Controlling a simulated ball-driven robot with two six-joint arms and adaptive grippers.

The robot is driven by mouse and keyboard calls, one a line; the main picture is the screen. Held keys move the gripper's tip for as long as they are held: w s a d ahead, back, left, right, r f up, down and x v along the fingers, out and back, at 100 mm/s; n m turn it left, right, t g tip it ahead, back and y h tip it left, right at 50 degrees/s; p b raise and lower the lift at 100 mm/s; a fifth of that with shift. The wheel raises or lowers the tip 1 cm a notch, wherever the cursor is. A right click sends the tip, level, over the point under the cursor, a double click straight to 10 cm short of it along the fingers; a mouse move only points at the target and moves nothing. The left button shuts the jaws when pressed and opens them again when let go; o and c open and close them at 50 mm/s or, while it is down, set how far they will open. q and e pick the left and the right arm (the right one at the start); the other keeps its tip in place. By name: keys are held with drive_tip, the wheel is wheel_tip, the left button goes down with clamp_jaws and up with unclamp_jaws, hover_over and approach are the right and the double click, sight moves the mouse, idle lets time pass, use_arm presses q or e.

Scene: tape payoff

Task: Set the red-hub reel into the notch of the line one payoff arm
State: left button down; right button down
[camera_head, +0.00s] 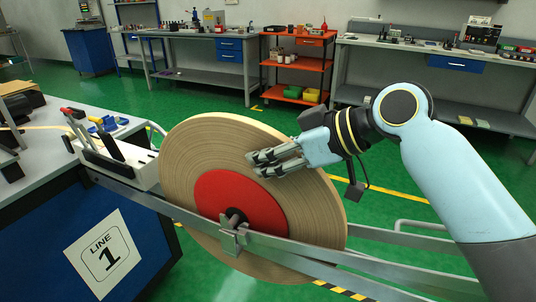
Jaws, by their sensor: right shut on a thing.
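The red-hub reel (180,165) is a large tan disc of wound tape with a red centre (225,190), standing upright and slightly tilted in the middle of the view. A short grey shaft end (237,215) sticks out of its hub. The line one payoff arm (300,252) is a grey metal bar crossing in front of the reel. Its notch bracket (232,240) is right at the shaft end; I cannot tell whether the shaft rests fully in it. My right gripper (262,163) is shut on the reel, with its fingers against the upper face. My left gripper is not in view.
A blue cabinet with a "LINE 1" sign (104,252) stands at left, with a white tool holder (110,165) on its bench. An orange shelf cart (300,65) and grey workbenches (450,95) line the back. Green floor is clear between.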

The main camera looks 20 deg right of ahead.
drive_tip(key=shift+w, duration=0.1)
idle(0.6)
drive_tip(key=shift+f+b, duration=0.3)
drive_tip(key=shift+f, duration=0.1)
drive_tip(key=shift+a+f, duration=0.1)
drive_tip(key=shift+f, duration=0.25)
drive_tip(key=c, duration=1.2)
unclamp_jaws()
drive_tip(key=shift+o, duration=0.3)
drive_tip(key=shift+s+f, duration=0.2)
drive_tip(key=shift+f, duration=0.2)
drive_tip(key=v, duration=1.1)
drive_tip(key=shift+w+r, duration=0.1)
drive_tip(key=shift+w, duration=0.05)
drive_tip(key=shift+s+d+r, duration=0.35)
drive_tip(key=shift+s+r, duration=0.05)
